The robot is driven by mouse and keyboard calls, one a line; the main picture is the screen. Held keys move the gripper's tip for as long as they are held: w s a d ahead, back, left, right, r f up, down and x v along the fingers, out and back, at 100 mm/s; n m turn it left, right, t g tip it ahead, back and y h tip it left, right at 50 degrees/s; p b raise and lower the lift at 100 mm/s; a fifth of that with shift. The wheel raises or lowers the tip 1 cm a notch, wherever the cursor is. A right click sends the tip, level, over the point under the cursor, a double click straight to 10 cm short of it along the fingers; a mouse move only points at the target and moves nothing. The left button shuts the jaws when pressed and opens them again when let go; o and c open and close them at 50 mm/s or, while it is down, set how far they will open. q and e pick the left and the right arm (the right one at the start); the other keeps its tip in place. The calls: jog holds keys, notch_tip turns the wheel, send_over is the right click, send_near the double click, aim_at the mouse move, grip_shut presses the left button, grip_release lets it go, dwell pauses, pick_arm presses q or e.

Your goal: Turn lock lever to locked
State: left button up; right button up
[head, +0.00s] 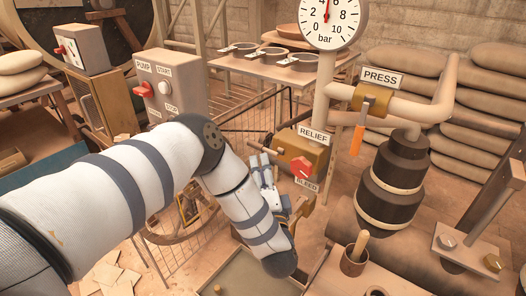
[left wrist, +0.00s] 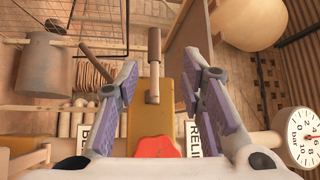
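No label reading lock shows. A brass block (head: 303,150) with a red knob (head: 302,168) sits between the signs RELIEF (head: 313,134) and BLEED (head: 307,184). In the left wrist view, a brown-handled lever (left wrist: 154,48) stands out from the brass block (left wrist: 164,112), with the red knob (left wrist: 155,149) nearer the camera. My left gripper (head: 264,168) is beside the block; its fingers (left wrist: 160,78) are apart, one on each side of the lever, with visible gaps. An orange-handled lever (head: 357,140) hangs under the PRESS sign (head: 382,78). My right gripper is not in view.
A pressure gauge (head: 330,17) stands on a post above the block. A pipe (head: 418,108) and dark cylinder (head: 398,178) are to the right. The pump box (head: 178,84) is left, behind my arm. A wooden cup (head: 354,261) stands at the front.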

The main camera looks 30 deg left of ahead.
aim_at(257, 147)
pick_arm(q)
jog(key=x, duration=0.6)
jog(key=b+x, duration=0.1)
jog(key=x, duration=0.2)
jog(key=shift+f, duration=0.35)
grip_shut()
